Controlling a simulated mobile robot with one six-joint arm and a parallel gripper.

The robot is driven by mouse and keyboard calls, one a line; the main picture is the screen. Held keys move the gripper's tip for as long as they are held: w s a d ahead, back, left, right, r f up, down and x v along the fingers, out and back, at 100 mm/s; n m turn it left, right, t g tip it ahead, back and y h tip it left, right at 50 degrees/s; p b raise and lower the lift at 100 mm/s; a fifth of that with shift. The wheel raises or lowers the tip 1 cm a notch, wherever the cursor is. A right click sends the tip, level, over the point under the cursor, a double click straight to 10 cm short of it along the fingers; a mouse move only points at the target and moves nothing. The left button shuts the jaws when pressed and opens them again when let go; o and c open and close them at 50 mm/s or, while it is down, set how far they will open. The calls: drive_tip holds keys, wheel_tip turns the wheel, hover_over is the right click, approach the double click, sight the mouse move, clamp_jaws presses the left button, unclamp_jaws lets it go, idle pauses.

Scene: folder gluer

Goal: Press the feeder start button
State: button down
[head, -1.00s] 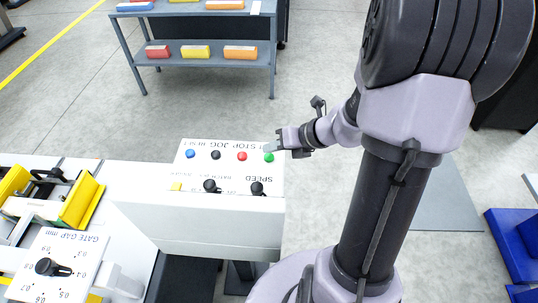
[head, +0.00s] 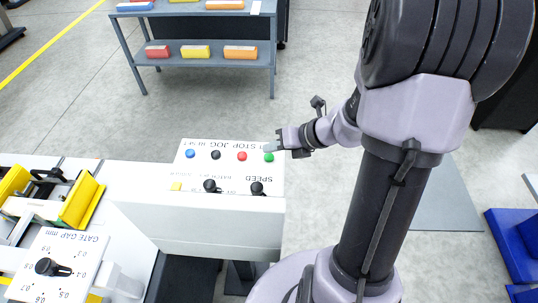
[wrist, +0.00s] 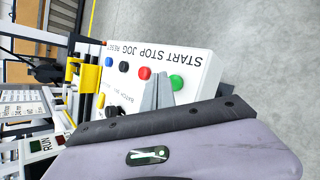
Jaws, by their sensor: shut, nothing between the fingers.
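The control panel (head: 228,175) is white, with a row of buttons and the labels START, STOP, JOG and RESET above them. The green button (head: 269,157), at the START end of the row, also shows in the wrist view (wrist: 177,83). The red button (head: 242,156) is beside it, and in the wrist view (wrist: 145,73) too. My gripper (head: 271,147) is shut and empty, its tips close to the green button. In the wrist view its fingers (wrist: 160,76) appear between the red and green buttons. I cannot tell whether the tips touch the panel.
A black button (head: 215,155) and a blue button (head: 190,154) continue the row. Two black knobs (head: 257,188) sit on the panel nearer me. A gate gap dial (head: 47,267) is at lower left. A shelf (head: 200,52) with coloured boxes stands at the back, beyond clear floor.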

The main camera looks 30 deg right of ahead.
sight(272, 157)
drive_tip(key=shift+f, duration=0.4)
drive_tip(key=shift+f+b, duration=0.45)
drive_tip(key=shift+b, duration=0.15)
idle(0.3)
drive_tip(key=shift+r, duration=0.15)
drive_tip(key=shift+r+p, duration=0.75)
drive_tip(key=shift+p, duration=0.15)
wheel_tip(272, 157, up, 5)
drive_tip(key=p, duration=0.5)
drive_tip(key=shift+r, duration=0.1)
idle(0.5)
